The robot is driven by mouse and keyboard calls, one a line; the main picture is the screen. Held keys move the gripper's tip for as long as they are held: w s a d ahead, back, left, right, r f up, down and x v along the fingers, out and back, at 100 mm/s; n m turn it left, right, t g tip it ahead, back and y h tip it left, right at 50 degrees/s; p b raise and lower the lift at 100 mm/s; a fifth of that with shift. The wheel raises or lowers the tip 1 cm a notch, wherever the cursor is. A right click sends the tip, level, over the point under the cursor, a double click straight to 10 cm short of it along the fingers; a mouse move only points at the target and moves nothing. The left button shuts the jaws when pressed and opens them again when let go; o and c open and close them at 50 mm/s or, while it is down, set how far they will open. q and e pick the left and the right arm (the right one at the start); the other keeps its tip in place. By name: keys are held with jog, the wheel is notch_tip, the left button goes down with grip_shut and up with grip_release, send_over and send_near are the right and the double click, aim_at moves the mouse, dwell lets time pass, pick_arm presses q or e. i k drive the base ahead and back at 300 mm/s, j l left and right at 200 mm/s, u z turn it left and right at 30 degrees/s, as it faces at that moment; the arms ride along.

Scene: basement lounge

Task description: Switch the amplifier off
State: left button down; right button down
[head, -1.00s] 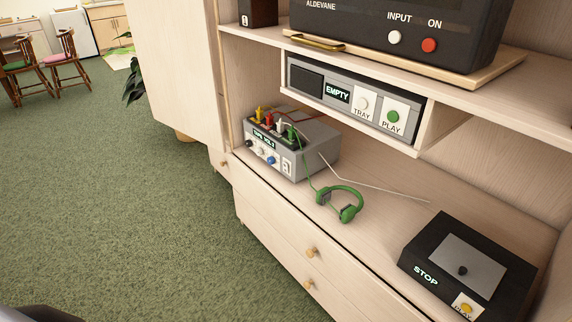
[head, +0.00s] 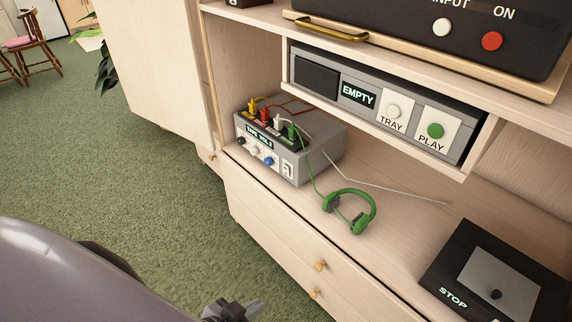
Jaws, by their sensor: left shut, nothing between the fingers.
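A black unit (head: 400,30) on the upper shelf has a white INPUT button (head: 442,26) and a red button (head: 491,41) under the word ON. A grey box (head: 315,155) below has coloured plugs on top, a lit display, several knobs and a small white switch plate (head: 288,167). No label reading amplifier can be made out on either. My left gripper (head: 250,308) is low at the bottom edge, over the floor in front of the drawers. It is shut and empty, well away from both devices. My right gripper is out of view.
Green headphones (head: 359,226) lie on the cabinet top, wired to the grey box. A grey player (head: 317,79) reading EMPTY sits under the shelf. A black STOP device (head: 455,262) is at right. A brass handle (head: 332,29) fronts the upper shelf.

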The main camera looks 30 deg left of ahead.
aim_at(286, 170)
jog(key=i+j+z, duration=0.15)
jog(key=j, duration=0.15)
jog(key=i+j+z, duration=0.1)
jog(key=j, duration=0.2)
jog(key=i+j+z, duration=0.15)
jog(key=j, duration=0.2)
jog(key=i+j+z, duration=0.15)
jog(key=j, duration=0.2)
